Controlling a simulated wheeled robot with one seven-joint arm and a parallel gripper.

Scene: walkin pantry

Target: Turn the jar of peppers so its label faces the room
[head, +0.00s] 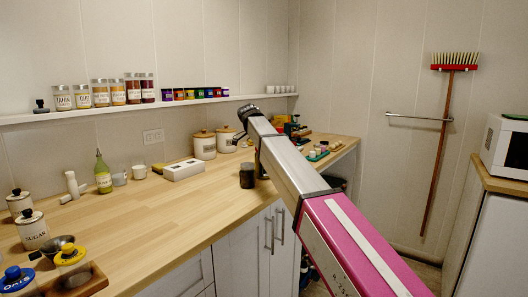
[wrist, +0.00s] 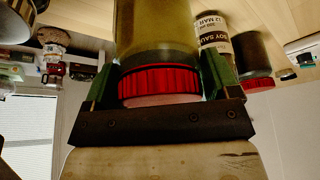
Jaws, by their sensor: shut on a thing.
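In the wrist view, my gripper (wrist: 160,77) has its two green fingers on either side of a glass jar (wrist: 155,32) with yellow-green contents and a ribbed red lid (wrist: 160,84). It is shut on this jar near the lid. I take it for the jar of peppers. No label shows on the side facing the wrist camera, and its far side is hidden. In the head view, my arm reaches out over the counter and hides much of what lies behind it. I cannot make out the held jar clearly there.
In the head view, a dark jar (head: 247,175) stands on the wooden counter (head: 150,222). Spice jars line the wall shelf (head: 200,102). The counter's middle is mostly clear.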

